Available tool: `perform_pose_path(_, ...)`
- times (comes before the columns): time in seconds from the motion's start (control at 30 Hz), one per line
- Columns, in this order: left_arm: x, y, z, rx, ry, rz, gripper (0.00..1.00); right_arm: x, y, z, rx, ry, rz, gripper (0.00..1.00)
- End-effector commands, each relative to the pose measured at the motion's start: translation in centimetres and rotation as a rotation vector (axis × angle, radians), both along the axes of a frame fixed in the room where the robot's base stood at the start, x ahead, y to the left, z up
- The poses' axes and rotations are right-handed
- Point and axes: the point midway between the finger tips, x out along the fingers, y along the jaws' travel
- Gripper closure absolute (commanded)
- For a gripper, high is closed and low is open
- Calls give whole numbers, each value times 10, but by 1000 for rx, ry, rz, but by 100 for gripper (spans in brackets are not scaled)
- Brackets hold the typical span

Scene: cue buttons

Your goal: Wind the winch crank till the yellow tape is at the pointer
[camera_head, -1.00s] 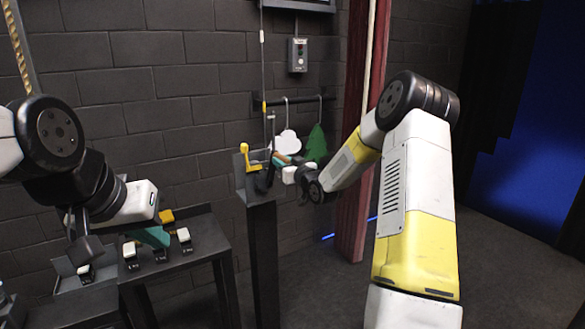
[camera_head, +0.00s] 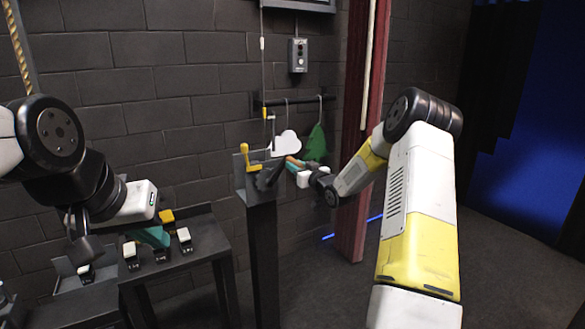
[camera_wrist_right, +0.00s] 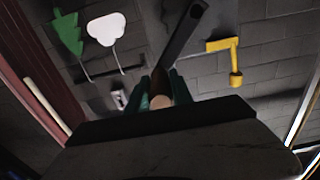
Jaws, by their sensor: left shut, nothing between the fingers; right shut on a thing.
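The winch (camera_head: 240,178) stands on a dark post, with a yellow L-shaped part (camera_head: 246,156) on it that also shows in the right wrist view (camera_wrist_right: 228,52). My right gripper (camera_head: 294,164) is shut on the wooden knob (camera_wrist_right: 160,101) of the crank; the dark crank arm (camera_wrist_right: 184,34) runs away from it. A small yellow mark (camera_head: 264,112) shows by the hanging line near the bar's left end; I cannot tell for sure whether it is the tape, nor make out the pointer. My left gripper (camera_head: 154,237) is shut and empty over the button table.
A white cloud (camera_head: 285,144) and a green tree (camera_head: 316,143) hang from a dark bar (camera_head: 300,100) behind the winch. Several buttons, such as a white one (camera_head: 184,235), stand on the dark table (camera_head: 205,250). A red post (camera_head: 364,150) rises at right.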

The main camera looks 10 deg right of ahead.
Motion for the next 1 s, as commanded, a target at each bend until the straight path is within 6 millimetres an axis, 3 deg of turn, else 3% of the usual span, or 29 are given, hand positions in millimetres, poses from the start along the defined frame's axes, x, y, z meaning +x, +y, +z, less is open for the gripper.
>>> perform_pose_path(0.23, 0, 0, 0, 0, 0, 0, 100, 10, -24, -28, 1, 0, -5, 100)
perform_pose_path(0.5, 0, 0, 0, 0, 0, 0, 100, 11, -28, -30, 0, -4, -6, 100)
perform_pose_path(0.53, 0, 0, 0, 0, 0, 0, 100, 11, -28, -30, 0, -4, -6, 71)
perform_pose_path(0.67, 0, 0, 0, 0, 0, 0, 100, 11, -27, -29, -1, -4, -5, 46)
perform_pose_path(1.0, 0, 0, 0, 0, 0, 0, 100, 9, -26, -31, 0, -2, -2, 45)
